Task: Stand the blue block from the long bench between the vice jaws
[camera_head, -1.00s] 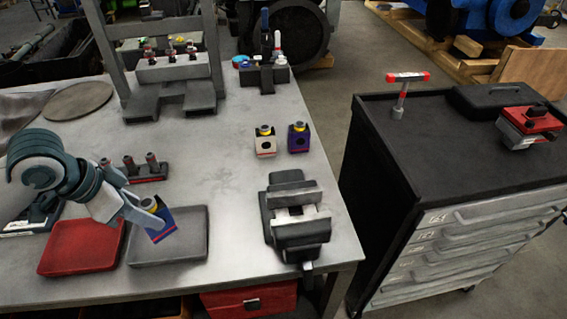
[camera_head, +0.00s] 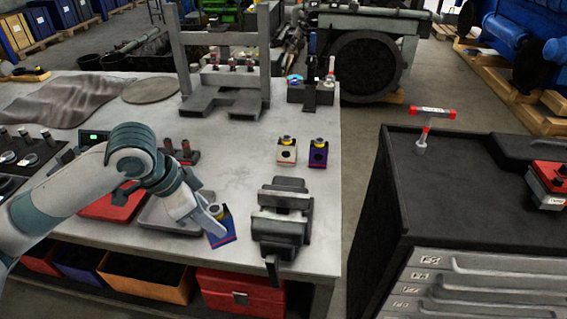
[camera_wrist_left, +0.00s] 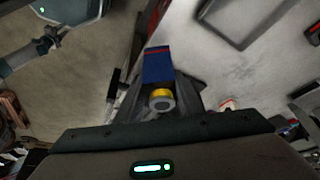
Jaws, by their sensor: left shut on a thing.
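The blue block (camera_head: 222,234), with a red stripe and a yellow-ringed knob on top, is held in my left gripper (camera_head: 215,212). It is slightly tilted, just left of the vice, close to the bench's front edge. The left wrist view also shows the block (camera_wrist_left: 158,66) between the shut fingers (camera_wrist_left: 160,92). The dark grey vice (camera_head: 283,214) stands at the bench's front right corner. Its jaws lie across the picture, one behind the other, with nothing seen between them. My right gripper is not in view.
A cream block (camera_head: 287,154) and a purple-blue block (camera_head: 318,157) stand behind the vice on the long bench (camera_head: 240,160). A grey tray (camera_head: 150,220) and a red tray (camera_head: 100,209) lie left, partly behind my arm. A black drawer cabinet (camera_head: 450,190) stands right across a gap.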

